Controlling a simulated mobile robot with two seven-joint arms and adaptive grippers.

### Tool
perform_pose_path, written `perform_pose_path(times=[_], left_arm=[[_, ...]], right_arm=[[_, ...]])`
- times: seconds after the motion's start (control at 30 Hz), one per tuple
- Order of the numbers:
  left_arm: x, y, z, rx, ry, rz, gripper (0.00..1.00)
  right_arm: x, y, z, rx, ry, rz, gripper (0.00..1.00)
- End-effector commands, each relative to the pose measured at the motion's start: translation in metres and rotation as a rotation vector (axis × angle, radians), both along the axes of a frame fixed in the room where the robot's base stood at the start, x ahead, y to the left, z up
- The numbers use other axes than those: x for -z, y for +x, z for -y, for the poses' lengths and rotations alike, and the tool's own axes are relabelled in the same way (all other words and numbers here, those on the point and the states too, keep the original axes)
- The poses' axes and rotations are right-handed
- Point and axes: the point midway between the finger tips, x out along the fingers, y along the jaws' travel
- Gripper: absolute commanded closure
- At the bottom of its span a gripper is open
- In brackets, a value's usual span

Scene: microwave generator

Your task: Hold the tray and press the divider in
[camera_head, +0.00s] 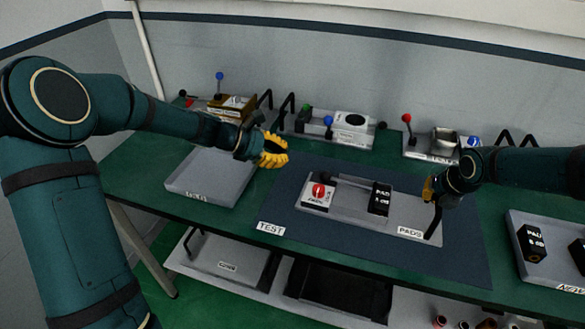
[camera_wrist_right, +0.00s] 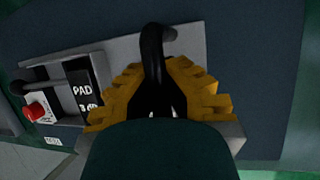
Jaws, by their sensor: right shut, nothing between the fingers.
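A grey tray labelled PADS (camera_head: 408,218) lies on the dark blue TEST mat (camera_head: 275,207). At its left end sits a white block with a red round top (camera_head: 318,194). A black PAD block (camera_head: 380,199) sits right of it, with a dark rod (camera_head: 350,180) between them. I cannot tell which part is the divider. My right gripper (camera_head: 430,188) is at the tray's right end, by its black handle (camera_wrist_right: 153,65). Its yellow fingers (camera_wrist_right: 158,100) are shut beside the handle, with no hold on it visible. My left gripper (camera_head: 273,151) hangs above the mat's back left, holding nothing visible.
An empty-looking grey tray (camera_head: 210,178) lies on the left of the green bench. Trays with devices and knobbed levers (camera_head: 350,128) line the back. Another tray with black PAD blocks (camera_head: 545,255) is at the right. A lower shelf holds more trays (camera_head: 228,265).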

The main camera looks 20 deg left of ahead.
Motion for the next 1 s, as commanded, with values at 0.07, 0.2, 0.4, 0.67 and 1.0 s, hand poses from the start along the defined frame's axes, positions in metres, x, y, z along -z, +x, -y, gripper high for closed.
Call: perform_pose_path(times=[0.07,0.2,0.4,0.67,1.0], left_arm=[[-0.003,-0.002,-0.004,-0.001,0.0,0.001,1.0],[-0.004,-0.003,-0.005,0.001,-0.001,0.0,1.0],[-0.004,-0.003,-0.005,0.001,0.0,-0.001,1.0],[-0.004,-0.003,-0.005,0.0,0.0,0.0,1.0],[-0.004,-0.003,-0.005,0.0,0.0,0.0,1.0]], right_arm=[[-0.001,0.001,0.0,0.0,0.0,0.002,1.0],[-0.001,0.001,0.0,0.0,0.0,0.002,1.0],[-0.001,0.001,0.0,0.0,0.0,0.002,0.92],[0.0,0.0,0.0,0.0,0.0,0.001,0.61],[-0.018,-0.007,0.004,0.002,0.0,0.004,0.61]])
